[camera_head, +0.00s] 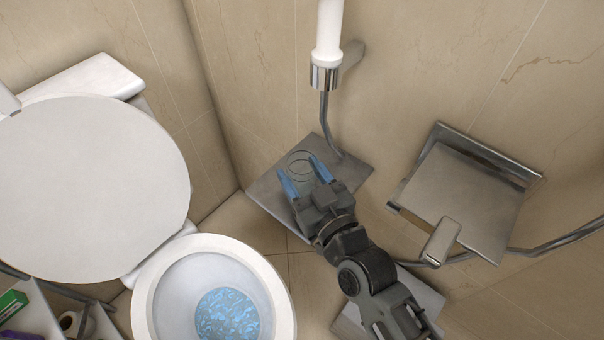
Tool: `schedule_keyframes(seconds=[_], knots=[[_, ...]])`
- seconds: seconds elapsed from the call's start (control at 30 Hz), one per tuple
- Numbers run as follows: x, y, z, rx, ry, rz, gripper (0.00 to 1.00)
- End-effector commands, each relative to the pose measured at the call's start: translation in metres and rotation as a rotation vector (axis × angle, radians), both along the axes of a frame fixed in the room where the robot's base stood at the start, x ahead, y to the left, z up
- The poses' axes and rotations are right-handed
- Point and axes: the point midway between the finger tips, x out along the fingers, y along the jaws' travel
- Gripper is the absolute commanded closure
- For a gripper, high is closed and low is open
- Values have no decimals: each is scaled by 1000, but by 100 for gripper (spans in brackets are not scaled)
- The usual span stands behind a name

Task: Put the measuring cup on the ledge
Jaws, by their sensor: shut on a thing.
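My gripper (305,176) is shut on a clear, see-through measuring cup (300,161), whose round rim shows faintly between and just beyond the blue fingertips. Most of the cup's outline is hard to make out. The cup and fingers appear over a flat grey square plate (262,196) by the wall, which looks like a ledge. I cannot tell whether the cup touches the plate or is held above it. A second grey plate (425,291) shows lower right, partly hidden by my arm.
A white toilet (150,298) with raised lid (90,190) stands at the left. A metal holder with a white tube (328,35) rises behind the plate. A metal paper holder (465,200) juts from the right wall. A shelf with small items (40,315) is at lower left.

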Motion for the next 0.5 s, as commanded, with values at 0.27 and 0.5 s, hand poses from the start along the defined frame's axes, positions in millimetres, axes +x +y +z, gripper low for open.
schedule_keyframes(seconds=[0.27,0.5], knots=[[0,0,-2,1,0,0,72],[0,0,-2,1,0,1,25]])
